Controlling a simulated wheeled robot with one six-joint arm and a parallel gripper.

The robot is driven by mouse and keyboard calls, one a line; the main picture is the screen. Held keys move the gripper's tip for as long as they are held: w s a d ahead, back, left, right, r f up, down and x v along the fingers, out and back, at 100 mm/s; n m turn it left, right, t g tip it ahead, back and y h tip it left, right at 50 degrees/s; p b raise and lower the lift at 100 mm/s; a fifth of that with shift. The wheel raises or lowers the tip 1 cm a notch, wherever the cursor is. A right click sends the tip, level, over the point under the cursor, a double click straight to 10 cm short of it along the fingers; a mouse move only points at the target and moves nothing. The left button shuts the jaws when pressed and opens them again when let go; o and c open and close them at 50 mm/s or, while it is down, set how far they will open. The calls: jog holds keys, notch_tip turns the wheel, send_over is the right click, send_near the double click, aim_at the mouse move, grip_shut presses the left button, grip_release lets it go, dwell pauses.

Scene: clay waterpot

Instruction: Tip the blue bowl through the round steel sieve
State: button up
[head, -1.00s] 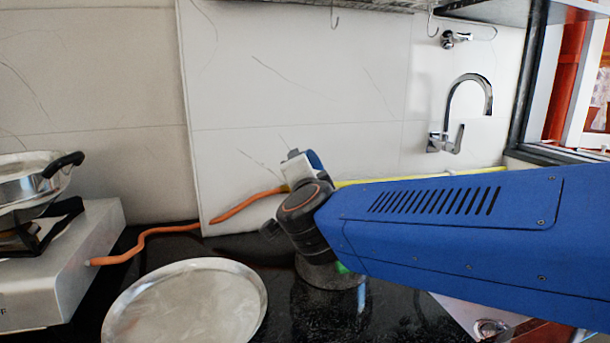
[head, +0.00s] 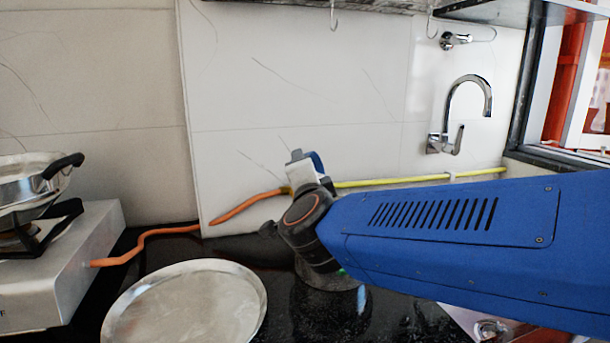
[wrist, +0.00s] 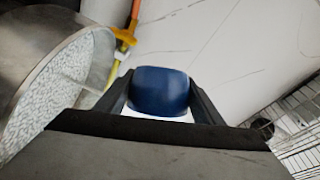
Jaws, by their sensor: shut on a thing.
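The blue bowl (wrist: 160,91) is held between the two dark fingers of my gripper (wrist: 161,101) in the wrist view. In the head view only a small blue part of the bowl (head: 317,161) shows behind my gripper (head: 300,167), in front of the white wall. The bowl's inside is hidden. A round steel-rimmed thing with a speckled whitish inside (wrist: 62,88) fills the left of the wrist view, apart from the bowl. It may be the sieve, but I cannot tell. In the head view a round greyish thing (head: 328,275) is partly hidden under my wrist.
A round steel plate (head: 185,305) lies on the black counter at front left. A stove (head: 65,265) with a steel pan (head: 30,185) stands at far left. An orange hose (head: 165,231) and yellow pipe (head: 400,181) run along the wall. A tap (head: 470,85) is at right.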

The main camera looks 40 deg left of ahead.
dwell(0.4)
jog(key=shift+d+r+m+t, duration=0.2)
jog(key=shift+m+t, duration=0.1)
jog(key=shift+m, duration=0.3)
dwell(0.4)
jog(key=shift+w+d+r+m+t+y, duration=0.1)
jog(key=shift+d+r+m+t+y, duration=0.15)
jog(key=shift+m, duration=0.45)
dwell(0.3)
jog(key=shift+d+r+m+t, duration=0.15)
jog(key=shift+m+t, duration=0.1)
jog(key=shift+m, duration=0.45)
jog(key=shift+w+d+r+m+t, duration=0.15)
jog(key=shift+d+m+t, duration=0.2)
jog(key=shift+m, duration=0.45)
